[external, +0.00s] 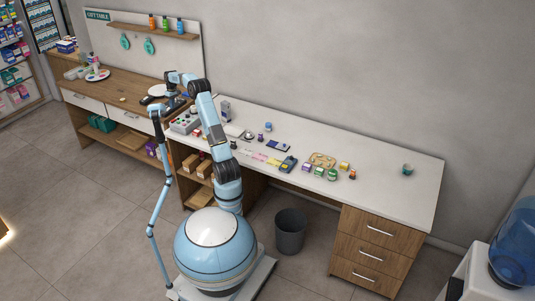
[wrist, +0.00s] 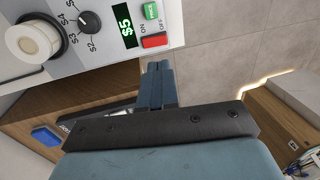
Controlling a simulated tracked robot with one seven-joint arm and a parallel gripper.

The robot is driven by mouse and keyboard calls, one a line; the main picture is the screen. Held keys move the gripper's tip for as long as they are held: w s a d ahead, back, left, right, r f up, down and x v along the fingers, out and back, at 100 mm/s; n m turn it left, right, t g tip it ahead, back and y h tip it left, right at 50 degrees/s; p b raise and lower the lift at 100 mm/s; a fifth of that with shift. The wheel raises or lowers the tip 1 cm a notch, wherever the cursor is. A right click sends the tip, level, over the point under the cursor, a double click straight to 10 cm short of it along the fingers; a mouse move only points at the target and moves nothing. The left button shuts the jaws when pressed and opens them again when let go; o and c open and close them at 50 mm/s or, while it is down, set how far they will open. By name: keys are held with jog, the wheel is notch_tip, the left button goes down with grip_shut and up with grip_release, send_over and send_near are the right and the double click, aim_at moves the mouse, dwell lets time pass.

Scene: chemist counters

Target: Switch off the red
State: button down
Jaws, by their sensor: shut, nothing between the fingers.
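The red OFF button (wrist: 155,41) is on the light panel of a device at the top of the wrist view, below the green ON button (wrist: 150,12). The display (wrist: 124,28) is lit in green and reads S5. My gripper (wrist: 159,66) is shut and empty, its fingertips just below the red button in the picture. I cannot tell whether they touch the panel. In the external view the grey device (external: 185,122) stands at the left end of the white counter, with the end of my arm above and beside it.
A dial (wrist: 88,22) and a white round part (wrist: 33,40) are on the same device. The white counter (external: 385,190) holds small boxes, bottles and a tray (external: 321,160), with free room at its right. A wooden counter (external: 130,87) adjoins on the left. A bin (external: 290,232) stands below.

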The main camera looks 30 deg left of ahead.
aim_at(174, 120)
jog(key=f, duration=0.3)
jog(key=s+f, duration=0.1)
jog(key=f, duration=0.5)
jog(key=shift+s+f, duration=0.15)
jog(key=shift+s, duration=0.2)
